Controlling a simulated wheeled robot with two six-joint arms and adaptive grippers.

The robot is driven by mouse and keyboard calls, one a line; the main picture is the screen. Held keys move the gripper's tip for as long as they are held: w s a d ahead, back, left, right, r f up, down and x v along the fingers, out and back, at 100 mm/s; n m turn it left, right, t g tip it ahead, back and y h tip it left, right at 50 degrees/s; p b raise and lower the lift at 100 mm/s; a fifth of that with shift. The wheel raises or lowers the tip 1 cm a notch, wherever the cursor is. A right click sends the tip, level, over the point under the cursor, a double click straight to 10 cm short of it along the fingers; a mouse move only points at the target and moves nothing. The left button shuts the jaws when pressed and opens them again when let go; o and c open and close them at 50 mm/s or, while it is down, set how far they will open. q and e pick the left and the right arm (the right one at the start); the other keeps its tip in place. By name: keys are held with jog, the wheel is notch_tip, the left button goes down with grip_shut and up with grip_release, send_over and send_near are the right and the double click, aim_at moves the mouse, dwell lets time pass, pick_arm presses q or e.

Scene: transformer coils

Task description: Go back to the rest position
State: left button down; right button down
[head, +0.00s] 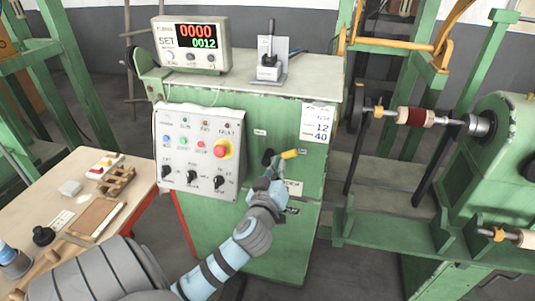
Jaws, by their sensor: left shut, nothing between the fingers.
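My left arm reaches in from the lower left, and its blue-grey gripper (276,167) is in front of the green cabinet (231,220). The gripper is shut with nothing held. Its tips are close to a yellow-tipped handle (290,154) and a black knob (267,157) on the cabinet front. I cannot tell whether they touch. My right gripper is not in the head view.
A control panel (203,128) with a red emergency button (222,149) is left of the gripper. A counter display (191,46) and a lever unit (268,62) stand on top. A wooden workbench (140,168) is at left, the green winding machine (503,150) at right.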

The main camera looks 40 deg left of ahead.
pick_arm(q)
jog(key=shift+v, duration=0.8)
jog(key=shift+w+f, duration=0.1)
